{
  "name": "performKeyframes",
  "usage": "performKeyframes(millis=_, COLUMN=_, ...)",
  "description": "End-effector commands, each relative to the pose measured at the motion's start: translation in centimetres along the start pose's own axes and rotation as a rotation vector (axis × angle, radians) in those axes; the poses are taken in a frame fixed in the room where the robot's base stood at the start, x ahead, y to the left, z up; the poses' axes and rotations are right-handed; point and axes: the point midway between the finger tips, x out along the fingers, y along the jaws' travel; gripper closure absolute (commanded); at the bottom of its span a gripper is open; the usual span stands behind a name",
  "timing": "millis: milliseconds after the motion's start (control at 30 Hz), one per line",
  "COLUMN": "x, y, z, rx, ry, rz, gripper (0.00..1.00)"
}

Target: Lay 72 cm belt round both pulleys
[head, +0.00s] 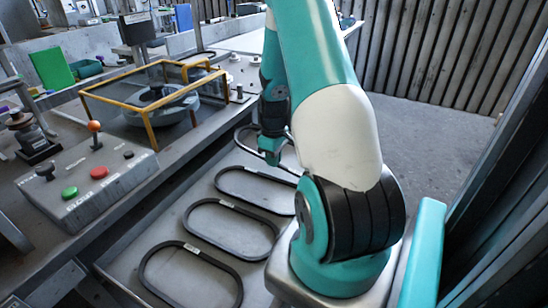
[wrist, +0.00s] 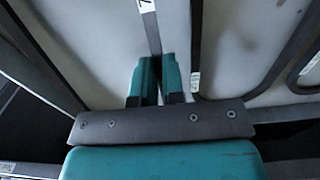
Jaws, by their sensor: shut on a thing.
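My gripper (head: 271,156) is low over the far end of the grey tray in the head view. In the wrist view its two teal fingers (wrist: 158,72) are closed on a dark belt strand (wrist: 152,32). A white label on that strand starts with a 7; the rest is cut off. In the head view this belt (head: 243,134) is a loop partly hidden by my arm; I cannot tell whether it still touches the tray. A dark round pulley (head: 152,94) sits on a grey housing inside a yellow frame. A second pulley is not clear to me.
Three other black belts, a far one (head: 246,196), a middle one (head: 206,245) and a near one (head: 160,290), lie on the tray (head: 176,212). The yellow guard frame (head: 118,102) stands around the housing. A button box (head: 92,190) with an orange-topped lever is at left.

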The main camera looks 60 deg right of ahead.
Motion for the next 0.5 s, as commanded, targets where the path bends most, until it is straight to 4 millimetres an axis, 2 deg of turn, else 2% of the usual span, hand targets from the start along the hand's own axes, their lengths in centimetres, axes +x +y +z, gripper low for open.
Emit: performKeyframes(millis=500, x=0.85, y=-0.20, z=0.32, rx=0.001, ry=0.000, rz=-0.005, gripper=1.00)
